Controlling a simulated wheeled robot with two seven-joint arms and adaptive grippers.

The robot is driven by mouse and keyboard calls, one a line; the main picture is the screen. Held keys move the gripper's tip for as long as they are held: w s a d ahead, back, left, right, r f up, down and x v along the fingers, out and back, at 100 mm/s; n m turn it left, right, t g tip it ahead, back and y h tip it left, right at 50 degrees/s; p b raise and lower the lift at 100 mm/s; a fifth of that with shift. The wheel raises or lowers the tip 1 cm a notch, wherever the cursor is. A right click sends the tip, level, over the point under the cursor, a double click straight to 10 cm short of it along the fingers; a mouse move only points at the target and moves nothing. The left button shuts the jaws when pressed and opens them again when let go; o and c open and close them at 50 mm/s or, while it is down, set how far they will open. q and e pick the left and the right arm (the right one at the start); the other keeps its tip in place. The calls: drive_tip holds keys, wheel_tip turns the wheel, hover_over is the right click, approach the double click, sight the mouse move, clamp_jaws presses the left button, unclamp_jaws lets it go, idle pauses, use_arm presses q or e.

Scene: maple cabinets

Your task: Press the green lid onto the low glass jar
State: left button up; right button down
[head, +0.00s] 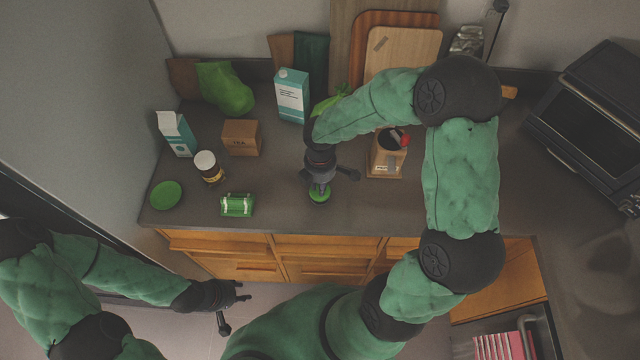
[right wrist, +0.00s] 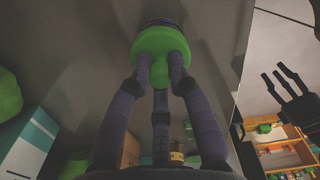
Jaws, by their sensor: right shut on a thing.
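The round green lid (head: 319,197) is at the counter's front middle, below my right gripper (head: 320,188). In the right wrist view, the fingers of my right gripper (right wrist: 160,68) are shut around the knob of the green lid (right wrist: 158,40). A dark, glassy rim (right wrist: 162,22) shows just past the lid, probably the low glass jar, mostly hidden by the lid. I cannot tell whether the lid is seated on it. My left gripper (head: 236,302) is open and empty, out in front of the counter; it also shows in the right wrist view (right wrist: 283,82).
A green dish (head: 166,195), green clipped box (head: 237,205), brown jar (head: 209,168), tea box (head: 241,138) and cartons (head: 291,96) stand left. A wooden holder (head: 387,155) stands close right of my right gripper. The front counter between box and gripper is clear.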

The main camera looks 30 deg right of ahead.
drive_tip(key=shift+s+f, duration=0.1)
drive_tip(key=shift+f, duration=0.05)
drive_tip(key=c, duration=1.1)
unclamp_jaws()
wheel_tip(320, 180, up, 12)
drive_tip(key=shift+r, duration=0.1)
